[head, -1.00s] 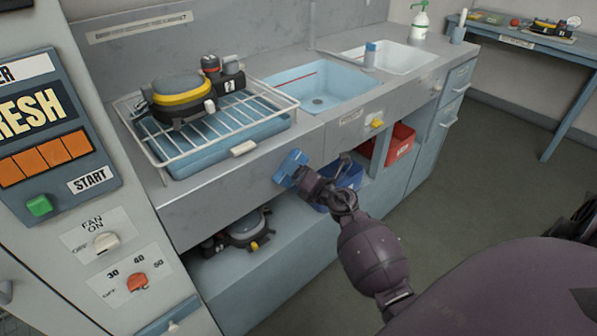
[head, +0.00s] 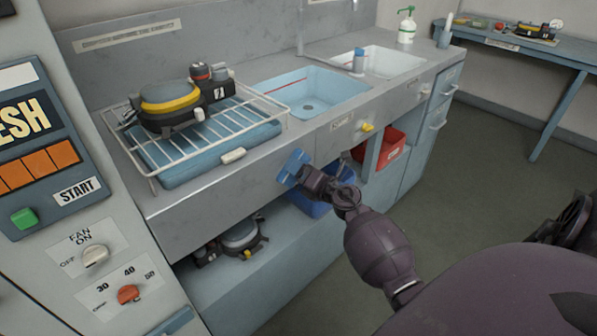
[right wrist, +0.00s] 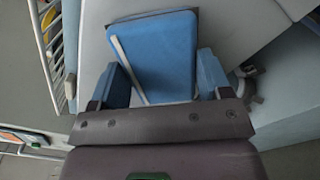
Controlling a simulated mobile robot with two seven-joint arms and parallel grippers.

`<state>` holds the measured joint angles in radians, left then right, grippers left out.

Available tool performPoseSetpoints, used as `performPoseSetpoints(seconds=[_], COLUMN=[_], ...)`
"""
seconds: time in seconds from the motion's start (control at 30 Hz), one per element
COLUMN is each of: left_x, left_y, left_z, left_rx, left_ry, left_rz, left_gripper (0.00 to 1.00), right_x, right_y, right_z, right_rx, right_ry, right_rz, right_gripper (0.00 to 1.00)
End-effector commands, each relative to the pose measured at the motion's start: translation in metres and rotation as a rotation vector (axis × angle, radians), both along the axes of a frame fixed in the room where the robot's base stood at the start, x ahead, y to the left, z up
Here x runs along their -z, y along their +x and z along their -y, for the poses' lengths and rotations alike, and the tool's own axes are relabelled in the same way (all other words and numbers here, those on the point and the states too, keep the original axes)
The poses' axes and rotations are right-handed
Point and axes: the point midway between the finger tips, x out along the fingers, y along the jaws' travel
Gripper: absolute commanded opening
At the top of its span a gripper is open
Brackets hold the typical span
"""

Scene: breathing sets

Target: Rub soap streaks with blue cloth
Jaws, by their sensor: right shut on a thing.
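My right gripper (head: 299,172) is in front of the counter's front face, below the blue sink. In the right wrist view, the gripper (right wrist: 160,70) is shut on a flat blue cloth (right wrist: 165,45) with a pale stripe along one side. The cloth lies between the two blue fingers. In the head view, only a small blue patch shows at the gripper's tip, and I cannot tell cloth from fingers there. I cannot make out soap streaks clearly in either view. My left gripper is not in view.
A white wire rack (head: 225,135) with a black and yellow breathing set (head: 168,97) stands on the grey counter (head: 165,203). A blue sink (head: 330,88) and a white sink (head: 385,62) are to its right. Blue (head: 315,205) and red bins (head: 390,150) sit on the shelf below.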

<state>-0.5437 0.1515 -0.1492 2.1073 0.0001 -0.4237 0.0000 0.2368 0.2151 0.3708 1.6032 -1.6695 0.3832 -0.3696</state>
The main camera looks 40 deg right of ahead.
Motion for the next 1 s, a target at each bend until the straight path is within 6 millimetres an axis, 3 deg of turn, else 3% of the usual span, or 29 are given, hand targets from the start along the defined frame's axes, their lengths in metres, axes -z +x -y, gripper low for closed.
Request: performPoseSetpoints(seconds=[0.63, 1.0], left_x=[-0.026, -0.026], left_y=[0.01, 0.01], left_z=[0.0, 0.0], left_rx=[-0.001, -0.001], left_ry=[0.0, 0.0], left_rz=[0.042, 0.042], left_gripper=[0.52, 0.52], right_x=[-0.005, -0.004], right_y=[0.002, 0.001], right_z=[-0.041, -0.045], right_rx=[-0.004, -0.008], right_ry=[0.002, 0.002], right_rz=[0.007, 0.006], right_gripper=[0.53, 0.53])
